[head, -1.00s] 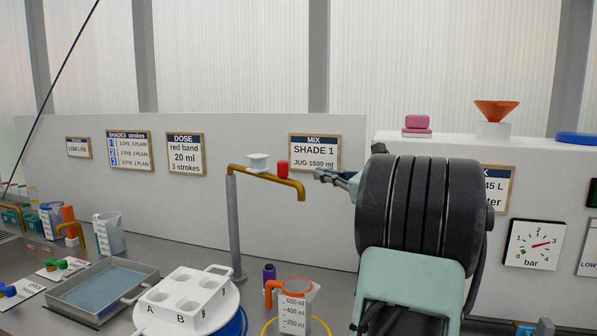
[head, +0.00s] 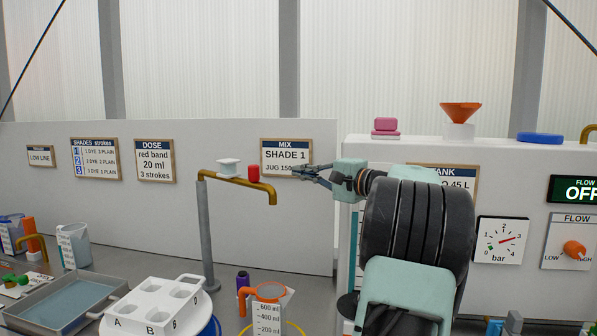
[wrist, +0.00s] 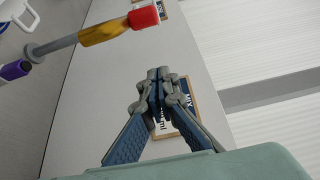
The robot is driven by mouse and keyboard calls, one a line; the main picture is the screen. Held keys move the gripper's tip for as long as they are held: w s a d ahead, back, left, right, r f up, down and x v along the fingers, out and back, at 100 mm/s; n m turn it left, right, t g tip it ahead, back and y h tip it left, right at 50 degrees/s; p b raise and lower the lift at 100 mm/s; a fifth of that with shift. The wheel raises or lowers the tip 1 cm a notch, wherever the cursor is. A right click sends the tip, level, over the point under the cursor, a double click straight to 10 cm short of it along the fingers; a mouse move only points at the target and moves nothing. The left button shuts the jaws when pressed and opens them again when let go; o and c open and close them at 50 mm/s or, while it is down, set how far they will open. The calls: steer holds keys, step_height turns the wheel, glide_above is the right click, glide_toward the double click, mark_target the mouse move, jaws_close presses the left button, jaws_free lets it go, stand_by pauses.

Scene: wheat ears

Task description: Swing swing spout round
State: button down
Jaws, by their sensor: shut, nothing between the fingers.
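The swing spout (head: 240,181) is a brass pipe on top of a grey post (head: 206,235). It reaches to the right and bends down at its end, with a red block (head: 254,172) and a small white piece (head: 228,167) on top. My gripper (head: 296,171) is shut and empty, to the right of the spout's end and apart from it in the picture. In the wrist view the shut fingertips (wrist: 158,76) point up, and the spout (wrist: 104,31) with its red block (wrist: 144,16) lies beyond them at upper left.
A measuring jug with an orange rim (head: 268,312) stands below the spout's end. A white block with wells (head: 160,303) and a grey tray (head: 65,300) are at left. A white panel with signs stands behind. A tank unit with a gauge (head: 499,241) is at right.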

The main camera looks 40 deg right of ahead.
steer(key=w+a+p, duration=0.2)
steer(key=w+a, duration=0.2)
steer(key=w, duration=0.3)
steer(key=shift+w+a, duration=0.35)
steer(key=shift+a, duration=0.05)
steer(key=shift+f+b, duration=0.1)
steer(key=shift+b, duration=0.25)
steer(key=shift+s+a+b, duration=0.15)
steer(key=shift+a+b, duration=0.55)
steer(key=shift+b, duration=0.35)
steer(key=shift+d, duration=0.1)
